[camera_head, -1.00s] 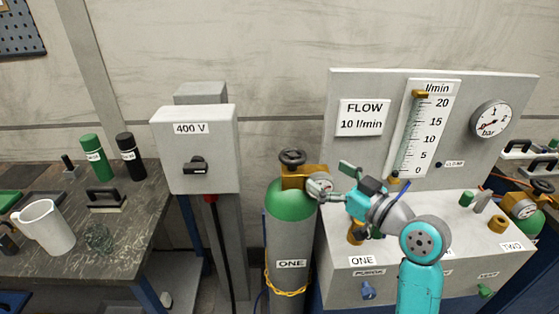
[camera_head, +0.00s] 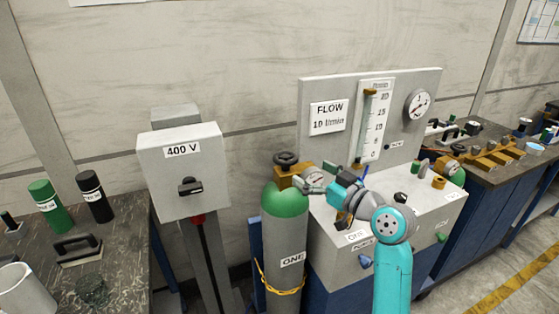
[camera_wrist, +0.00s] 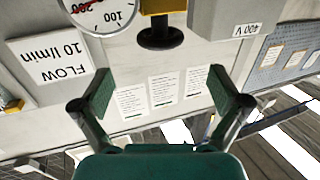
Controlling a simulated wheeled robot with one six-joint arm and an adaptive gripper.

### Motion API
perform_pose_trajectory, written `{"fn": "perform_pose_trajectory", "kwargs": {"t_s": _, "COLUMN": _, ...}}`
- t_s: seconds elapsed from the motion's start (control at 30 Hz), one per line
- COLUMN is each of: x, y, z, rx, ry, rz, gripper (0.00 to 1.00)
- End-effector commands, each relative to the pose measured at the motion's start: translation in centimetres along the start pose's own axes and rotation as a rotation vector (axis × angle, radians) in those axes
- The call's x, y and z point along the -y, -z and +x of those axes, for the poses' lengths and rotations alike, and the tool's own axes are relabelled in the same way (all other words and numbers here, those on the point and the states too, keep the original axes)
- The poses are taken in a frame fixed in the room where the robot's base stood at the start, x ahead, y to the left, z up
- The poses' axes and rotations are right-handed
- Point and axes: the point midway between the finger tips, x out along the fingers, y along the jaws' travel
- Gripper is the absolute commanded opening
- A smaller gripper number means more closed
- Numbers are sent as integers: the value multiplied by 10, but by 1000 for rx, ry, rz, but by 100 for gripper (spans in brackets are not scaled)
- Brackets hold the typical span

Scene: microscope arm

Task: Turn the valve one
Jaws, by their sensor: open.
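The grey gas cylinder (camera_head: 287,238) labelled ONE stands upright with a green shoulder. On its brass head (camera_head: 283,178) sits a black handwheel valve (camera_head: 286,158), with a round gauge beside it. My gripper (camera_head: 313,179) is just right of the handwheel, overlapping the gauge in the head view. In the wrist view, which is upside down, my gripper (camera_wrist: 164,91) has its green fingers wide apart with nothing between them. The handwheel (camera_wrist: 160,38) shows beyond the fingertips, apart from them. The box label ONE (camera_head: 356,236) is partly hidden by my arm.
The 400 V switch box (camera_head: 183,170) stands left of the cylinder. The flow panel (camera_head: 330,90) and its box stand close on the right. A gauge (camera_wrist: 98,14) is beside the valve. A workbench (camera_head: 128,235) with bottles is at the left.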

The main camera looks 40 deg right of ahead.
Motion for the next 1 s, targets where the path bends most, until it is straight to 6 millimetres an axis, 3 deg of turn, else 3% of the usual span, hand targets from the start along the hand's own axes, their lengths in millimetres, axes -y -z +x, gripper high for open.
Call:
{"fn": "perform_pose_trajectory", "kwargs": {"t_s": 0.5, "x": 1, "y": 0, "z": 84, "rx": 0, "ry": 3, "rz": -1, "gripper": 98}}
{"fn": "perform_pose_trajectory", "kwargs": {"t_s": 0.7, "x": 1, "y": 0, "z": 97, "rx": 1, "ry": 2, "rz": -1, "gripper": 98}}
{"fn": "perform_pose_trajectory", "kwargs": {"t_s": 1.0, "x": 1, "y": 0, "z": 99, "rx": 0, "ry": 1, "rz": -1, "gripper": 98}}
